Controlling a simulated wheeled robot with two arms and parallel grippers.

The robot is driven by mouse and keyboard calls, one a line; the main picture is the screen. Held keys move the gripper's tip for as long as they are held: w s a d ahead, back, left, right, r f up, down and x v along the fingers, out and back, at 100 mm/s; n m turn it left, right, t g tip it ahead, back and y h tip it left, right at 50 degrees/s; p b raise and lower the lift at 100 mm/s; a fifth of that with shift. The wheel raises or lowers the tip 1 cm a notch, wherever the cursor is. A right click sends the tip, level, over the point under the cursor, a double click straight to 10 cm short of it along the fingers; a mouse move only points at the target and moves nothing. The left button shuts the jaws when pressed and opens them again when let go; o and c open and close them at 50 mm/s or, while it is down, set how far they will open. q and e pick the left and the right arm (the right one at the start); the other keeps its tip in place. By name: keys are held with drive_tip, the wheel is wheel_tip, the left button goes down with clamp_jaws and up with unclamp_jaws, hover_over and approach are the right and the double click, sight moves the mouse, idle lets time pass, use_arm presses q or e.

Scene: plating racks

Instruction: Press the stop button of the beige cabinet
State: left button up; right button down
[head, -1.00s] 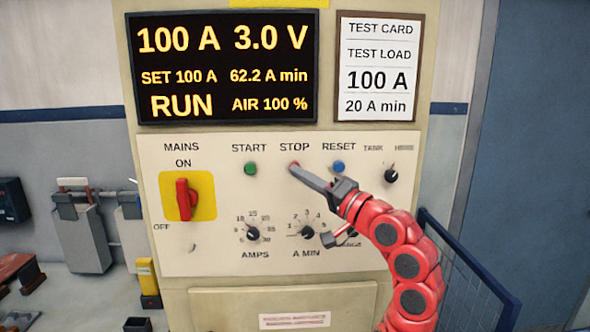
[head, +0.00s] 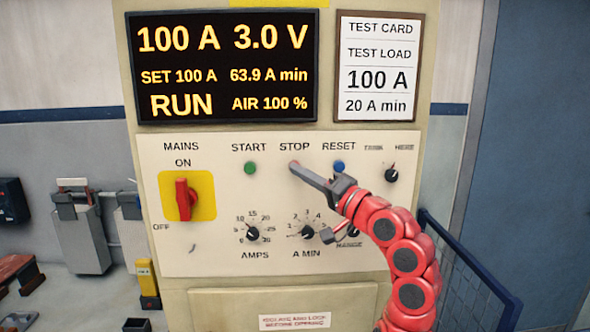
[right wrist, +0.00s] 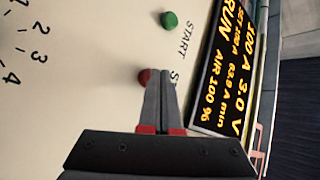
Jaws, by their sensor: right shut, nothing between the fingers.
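The beige cabinet (head: 230,190) fills the middle of the head view. Its display (head: 222,66) reads RUN, 100 A, 3.0 V and 63.9 A min. The red stop button (right wrist: 144,75) is partly hidden behind my fingers in the right wrist view. In the head view the fingertips cover nearly all of it, just under the STOP label. My right gripper (head: 293,165) is shut and empty, its tips at the button; I cannot tell whether they touch it. It also shows in the right wrist view (right wrist: 164,72). My left gripper is not in view.
The green start button (head: 250,168) is left of the stop button and the blue reset button (head: 339,167) is right of it. A red mains switch (head: 187,199) and several black knobs are on the same panel. A blue mesh barrier (head: 463,262) stands at the right.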

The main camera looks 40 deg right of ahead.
drive_tip(key=shift+w+d, duration=0.1)
drive_tip(key=shift+w, duration=0.1)
drive_tip(key=shift+s, duration=0.15)
idle(0.5)
drive_tip(key=shift+s+a, duration=0.5)
drive_tip(key=shift+s, duration=0.15)
drive_tip(key=shift+p, duration=0.3)
drive_tip(key=s+a, duration=0.1)
drive_tip(key=s+p, duration=0.1)
drive_tip(key=s+a, duration=0.1)
drive_tip(key=s, duration=0.1)
drive_tip(key=shift+s+a+p, duration=0.1)
drive_tip(key=shift+a+p, duration=0.2)
drive_tip(key=shift+p, duration=0.1)
